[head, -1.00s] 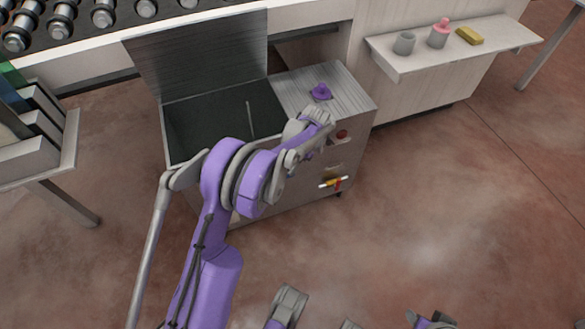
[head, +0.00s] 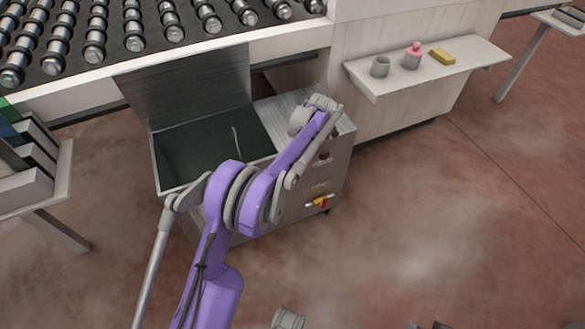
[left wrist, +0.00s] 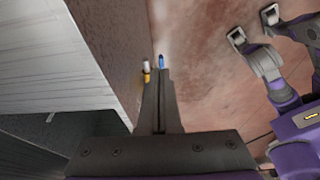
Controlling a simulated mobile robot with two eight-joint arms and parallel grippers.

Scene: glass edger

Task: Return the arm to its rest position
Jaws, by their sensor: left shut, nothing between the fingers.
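My left arm (head: 222,205) comes in from the bottom left of the head view and bends over the front of a steel cabinet (head: 285,205). Its wrist end (head: 315,112) appears in front of the cabinet's right top; the fingers are hidden there. In the left wrist view my left gripper (left wrist: 161,75) is shut and empty, its two dark fingers together. A small blue piece (left wrist: 163,62) and a yellow-and-white piece (left wrist: 146,72) appear beyond the fingertips.
The cabinet has an open tank (head: 200,150) with a raised lid (head: 190,85) and a red-and-yellow valve (head: 320,201) in front. A shelf (head: 465,65) holds a grey cup, a pink bottle and a yellow block. A rack table (head: 62,185) stands left. The floor at right is clear.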

